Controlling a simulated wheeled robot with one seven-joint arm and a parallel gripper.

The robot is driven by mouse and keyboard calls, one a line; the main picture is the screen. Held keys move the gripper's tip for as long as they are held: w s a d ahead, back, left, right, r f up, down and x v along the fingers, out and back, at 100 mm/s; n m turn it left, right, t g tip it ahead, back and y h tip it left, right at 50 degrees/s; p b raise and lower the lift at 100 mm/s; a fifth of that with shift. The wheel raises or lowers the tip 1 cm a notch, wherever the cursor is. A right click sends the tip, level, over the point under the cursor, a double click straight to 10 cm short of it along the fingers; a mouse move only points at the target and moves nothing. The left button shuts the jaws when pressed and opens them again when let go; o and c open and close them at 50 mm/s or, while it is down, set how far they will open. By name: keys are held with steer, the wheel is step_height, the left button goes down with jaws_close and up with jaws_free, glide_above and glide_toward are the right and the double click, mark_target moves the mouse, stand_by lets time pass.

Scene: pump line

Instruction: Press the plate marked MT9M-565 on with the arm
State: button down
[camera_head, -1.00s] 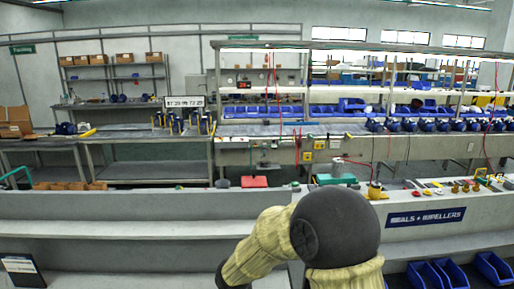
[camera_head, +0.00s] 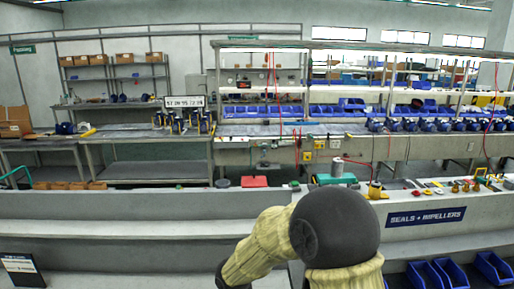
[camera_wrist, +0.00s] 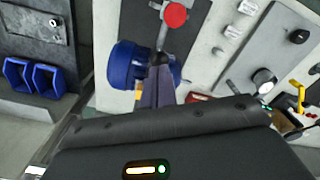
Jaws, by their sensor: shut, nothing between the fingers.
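No plate with a readable MT9M-565 mark shows in either view. In the wrist view, my gripper (camera_wrist: 157,85) reaches out over its dark housing. Its narrow fingers are shut with nothing held. They overlap a blue motor-like body (camera_wrist: 130,68) in the picture; whether they touch it I cannot tell. A red round knob (camera_wrist: 175,15) on a metal stem stands just beyond the fingertips. In the head view only my bent arm shows, and the gripper is hidden.
A counter (camera_head: 120,205) spans the head view, with a red block (camera_head: 254,181), a teal fixture (camera_head: 325,180) and a grey cylinder (camera_head: 337,168) on it. Blue bins (camera_head: 492,266) stand low at right. In the wrist view, a light panel (camera_wrist: 240,45) carries knobs, and blue bins (camera_wrist: 35,77) sit at left.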

steer(key=shift+s+f+b, duration=0.1)
steer(key=shift+f+b, duration=0.5)
steer(key=shift+f, duration=0.3)
stand_by(1.3)
steer(key=shift+r+p, duration=2.55)
steer(key=shift+r, duration=0.55)
